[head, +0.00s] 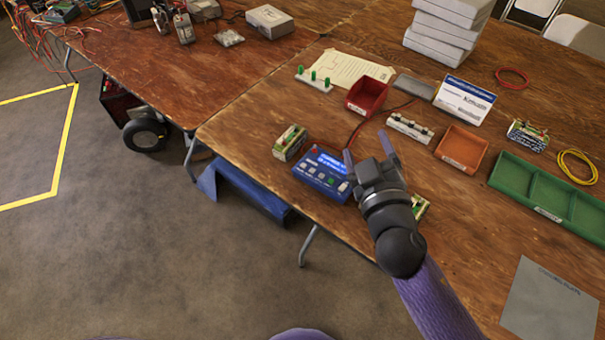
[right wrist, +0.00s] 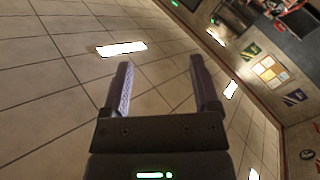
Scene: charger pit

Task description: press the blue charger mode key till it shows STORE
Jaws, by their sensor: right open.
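The blue charger (head: 318,176) lies near the table's front edge in the head view. A row of small keys shows on its top face, along with light markings too small to read; I cannot tell the mode shown. My right gripper (head: 367,147) is just right of the charger, open and empty, with its fingers pointing away from me. The wrist hides a little of the table beside the charger's right end. In the right wrist view the two open fingers (right wrist: 160,85) have only the ceiling and a wall behind them. My left gripper is not in view.
A battery pack (head: 290,142) stands left of the charger; another (head: 420,207) is partly hidden behind my right wrist. A red bin (head: 367,95), an orange bin (head: 461,147) and a green tray (head: 545,195) lie beyond and right. A grey mat (head: 550,305) lies at lower right.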

